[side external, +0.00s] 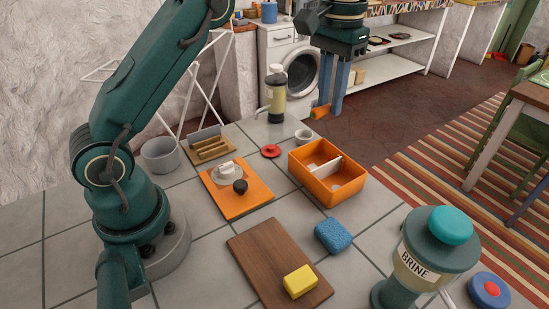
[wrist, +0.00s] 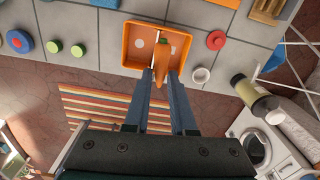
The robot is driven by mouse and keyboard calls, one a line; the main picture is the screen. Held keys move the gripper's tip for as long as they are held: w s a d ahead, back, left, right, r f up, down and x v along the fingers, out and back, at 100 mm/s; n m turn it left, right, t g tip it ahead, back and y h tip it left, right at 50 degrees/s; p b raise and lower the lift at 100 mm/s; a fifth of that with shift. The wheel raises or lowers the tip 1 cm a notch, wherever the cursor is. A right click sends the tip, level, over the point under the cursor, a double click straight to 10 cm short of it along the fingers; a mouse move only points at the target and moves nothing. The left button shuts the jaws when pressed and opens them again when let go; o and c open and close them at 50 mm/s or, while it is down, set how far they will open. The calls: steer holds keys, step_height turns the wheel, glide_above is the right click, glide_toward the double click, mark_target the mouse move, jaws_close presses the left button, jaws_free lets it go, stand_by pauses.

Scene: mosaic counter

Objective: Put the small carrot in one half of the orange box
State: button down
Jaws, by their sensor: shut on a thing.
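The small carrot (side external: 320,111) is held between the fingertips of my gripper (side external: 336,108), raised above and behind the orange box in the side view. In the wrist view the carrot (wrist: 161,62) lies between the fingers of my gripper (wrist: 160,80), its thick end overlapping the orange box (wrist: 127,48) in the picture. The orange box (side external: 346,194) stands on the tiled counter in the side view, with a white divider (side external: 324,167) across it.
A small white cup (side external: 303,136), a red disc (side external: 270,151) and a pump bottle (side external: 276,100) stand left of and behind the box. A blue sponge (side external: 333,236) and a board with a yellow block (side external: 299,281) lie in front. The brine jar (side external: 420,262) stands front right.

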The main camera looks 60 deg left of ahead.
steer(key=shift+m, duration=0.6)
steer(key=shift+w+d+f, duration=0.35)
steer(key=shift+d+f, duration=0.45)
steer(key=shift+f, duration=1)
steer(key=shift+w+d+f, duration=0.35)
steer(key=shift+d+f, duration=0.5)
steer(key=shift+f, duration=0.95)
steer(key=shift+w+d+f, duration=0.35)
steer(key=shift+d+f, duration=0.45)
steer(key=shift+f, duration=1)
steer(key=shift+f, duration=0.15)
steer(key=c, duration=0.7)
jaws_free()
steer(key=shift+r, duration=3.5)
